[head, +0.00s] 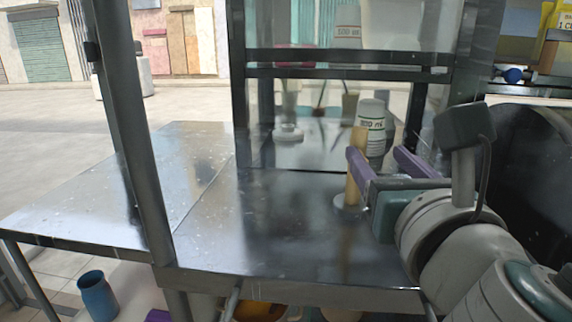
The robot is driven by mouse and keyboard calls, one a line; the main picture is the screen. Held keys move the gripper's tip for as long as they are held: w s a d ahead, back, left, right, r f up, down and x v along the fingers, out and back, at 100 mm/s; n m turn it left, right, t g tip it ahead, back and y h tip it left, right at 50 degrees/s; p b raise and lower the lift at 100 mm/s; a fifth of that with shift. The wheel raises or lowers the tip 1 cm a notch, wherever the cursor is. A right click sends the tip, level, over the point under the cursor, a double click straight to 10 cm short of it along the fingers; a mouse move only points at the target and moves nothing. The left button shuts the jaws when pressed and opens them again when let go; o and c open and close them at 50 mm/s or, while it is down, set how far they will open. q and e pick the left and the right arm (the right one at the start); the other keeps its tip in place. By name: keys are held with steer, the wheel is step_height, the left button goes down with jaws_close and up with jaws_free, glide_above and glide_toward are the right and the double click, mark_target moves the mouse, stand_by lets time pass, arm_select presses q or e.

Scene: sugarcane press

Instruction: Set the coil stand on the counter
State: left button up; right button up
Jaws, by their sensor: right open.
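A tan upright post on a pale round base (355,140) stands on the dark metal counter (270,225), right of centre; it may be the coil stand, but I cannot be sure. A small white round object (288,132) sits farther back on the counter, and I cannot tell what it is. My right gripper (385,160) is open, reaching in from the right with its purple fingers apart. Its left finger overlaps the post and hides part of it; I cannot tell whether they touch. My left gripper is not in view.
A white 300 ml cup stack (372,125) stands just behind the fingers. A glass-fronted frame (345,70) rises over the counter's rear, and a metal post (128,130) stands at left. The counter's front middle and left side table (130,190) are clear. A blue cup (97,296) sits below.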

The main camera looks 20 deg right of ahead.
steer(key=v, duration=0.4)
stand_by(0.5)
